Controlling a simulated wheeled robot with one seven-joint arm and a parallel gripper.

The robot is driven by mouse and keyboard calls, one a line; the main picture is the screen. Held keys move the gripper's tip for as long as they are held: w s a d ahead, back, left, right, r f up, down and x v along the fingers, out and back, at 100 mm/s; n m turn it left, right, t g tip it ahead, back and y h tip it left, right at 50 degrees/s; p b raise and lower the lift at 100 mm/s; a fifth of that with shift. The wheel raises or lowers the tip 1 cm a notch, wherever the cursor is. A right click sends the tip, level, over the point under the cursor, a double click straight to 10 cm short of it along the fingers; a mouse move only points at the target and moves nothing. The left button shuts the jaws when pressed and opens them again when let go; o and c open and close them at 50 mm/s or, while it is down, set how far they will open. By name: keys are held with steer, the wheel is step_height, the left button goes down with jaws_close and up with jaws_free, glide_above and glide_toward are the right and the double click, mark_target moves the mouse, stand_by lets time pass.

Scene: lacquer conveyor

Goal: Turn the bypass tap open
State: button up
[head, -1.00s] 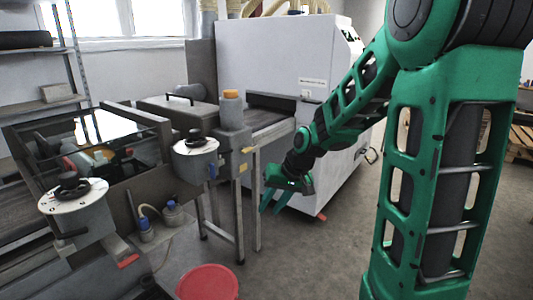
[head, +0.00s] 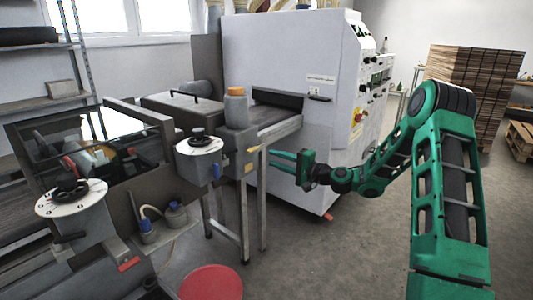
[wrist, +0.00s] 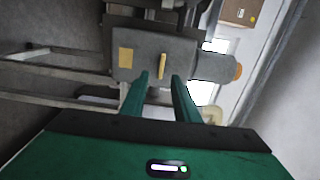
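A small yellow tap lever (head: 254,149) sticks out from the right side of the grey box at the conveyor's end. In the wrist view the lever (wrist: 162,66) lies just ahead of the gap between my fingertips. I take it for the bypass tap, though no label is readable. My green gripper (head: 269,158) points left at the box, level with the lever and a little to its right. In the wrist view my gripper (wrist: 160,78) is open and empty, with its fingers to either side of the lever's line. I see no contact with the lever.
A yellow plate (head: 249,168) is below the lever. An orange-capped grey container (head: 235,108) stands on top of the box. The white machine (head: 285,60) stands behind.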

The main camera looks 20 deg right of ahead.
mark_target(255, 150)
steer(key=x, duration=1)
steer(key=shift+w+d+r, duration=0.15)
steer(key=shift+w, duration=0.3)
jaws_close()
steer(key=shift+d, duration=0.1)
